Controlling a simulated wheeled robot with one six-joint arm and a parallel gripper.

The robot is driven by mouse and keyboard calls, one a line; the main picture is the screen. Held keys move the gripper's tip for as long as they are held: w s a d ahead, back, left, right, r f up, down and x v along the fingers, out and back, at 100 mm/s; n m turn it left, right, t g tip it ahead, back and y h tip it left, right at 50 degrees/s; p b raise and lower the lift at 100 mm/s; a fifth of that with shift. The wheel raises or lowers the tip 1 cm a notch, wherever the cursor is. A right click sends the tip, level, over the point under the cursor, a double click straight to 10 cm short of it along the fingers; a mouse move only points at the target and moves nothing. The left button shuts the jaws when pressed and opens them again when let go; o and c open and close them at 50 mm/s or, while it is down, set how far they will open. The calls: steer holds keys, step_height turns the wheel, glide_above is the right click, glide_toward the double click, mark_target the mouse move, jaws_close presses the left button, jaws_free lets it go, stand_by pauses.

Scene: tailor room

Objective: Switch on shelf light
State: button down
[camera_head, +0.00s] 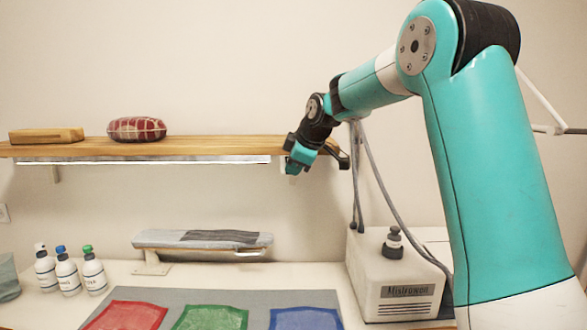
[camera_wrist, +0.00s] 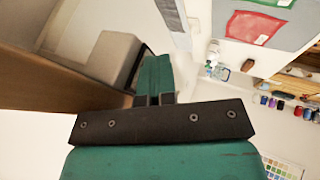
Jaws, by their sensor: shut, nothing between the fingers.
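A long pale light strip (camera_head: 145,160) runs along the underside of the wooden shelf (camera_head: 220,147). A small white block (camera_head: 283,165) sits at the strip's right end; I cannot make out a switch on it. Whether the strip glows is hard to tell. My gripper (camera_head: 293,166) is shut and empty, just right of that block at the shelf's front edge; I cannot tell whether they touch. In the wrist view my teal fingers (camera_wrist: 154,78) are closed beside a pale grey block (camera_wrist: 108,58) against the brown shelf wood (camera_wrist: 45,75).
A wooden block (camera_head: 46,135) and a red patterned cushion (camera_head: 136,129) lie on the shelf. Below are several bottles (camera_head: 67,270), a small ironing board (camera_head: 203,239), coloured cloths (camera_head: 210,318) and a white steamer box (camera_head: 395,285) with hoses rising near my wrist.

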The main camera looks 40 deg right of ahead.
steer(key=shift+r+p, duration=0.3)
steer(key=shift+r, duration=0.4)
steer(key=s+a+r+b, duration=0.2)
steer(key=s+r+b, duration=0.2)
steer(key=s+r, duration=0.3)
steer(key=s, duration=0.3)
steer(key=shift+a+b, duration=0.3)
